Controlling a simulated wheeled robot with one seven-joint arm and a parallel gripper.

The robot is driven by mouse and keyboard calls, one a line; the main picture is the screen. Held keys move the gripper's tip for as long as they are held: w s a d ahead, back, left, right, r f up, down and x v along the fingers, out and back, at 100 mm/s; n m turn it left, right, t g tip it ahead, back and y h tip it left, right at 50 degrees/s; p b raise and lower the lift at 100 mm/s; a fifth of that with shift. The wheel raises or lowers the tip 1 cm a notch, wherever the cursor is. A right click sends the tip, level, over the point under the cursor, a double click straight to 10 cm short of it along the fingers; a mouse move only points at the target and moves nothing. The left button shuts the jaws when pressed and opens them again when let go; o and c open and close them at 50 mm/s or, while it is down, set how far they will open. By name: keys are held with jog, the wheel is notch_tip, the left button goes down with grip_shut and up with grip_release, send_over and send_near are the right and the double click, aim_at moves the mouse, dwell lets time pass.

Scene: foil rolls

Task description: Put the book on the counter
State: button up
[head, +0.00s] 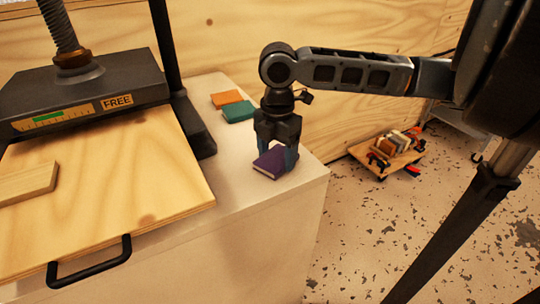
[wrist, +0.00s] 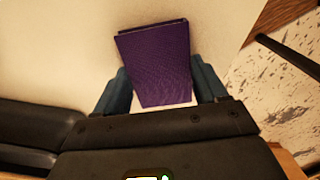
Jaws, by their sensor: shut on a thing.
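A purple book (head: 272,163) is between the fingers of my gripper (head: 277,152) near the right end of the pale counter (head: 232,186). My gripper points down and is shut on the book. In the wrist view the purple book (wrist: 158,62) sits between the two blue fingers of my gripper (wrist: 165,88), with its pale page edge toward the palm. The book appears to be at or just above the counter top; I cannot tell whether it touches. An orange book (head: 226,98) and a teal book (head: 238,112) lie flat on the counter farther back.
A black press with a "FREE" label (head: 117,102) and a wooden board (head: 110,170) with a black handle fill the left. A low wooden cart (head: 385,160) with several items stands on the speckled floor at right. The counter's right edge is close to the book.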

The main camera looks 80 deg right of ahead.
aim_at(277, 158)
jog(key=shift+f, duration=0.2)
jog(key=o, duration=1.1)
jog(key=shift+c, duration=0.2)
jog(key=shift+r, duration=0.1)
notch_tip(277, 158, up, 12)
jog(key=shift+r+p, duration=0.15)
jog(key=shift+p, duration=0.15)
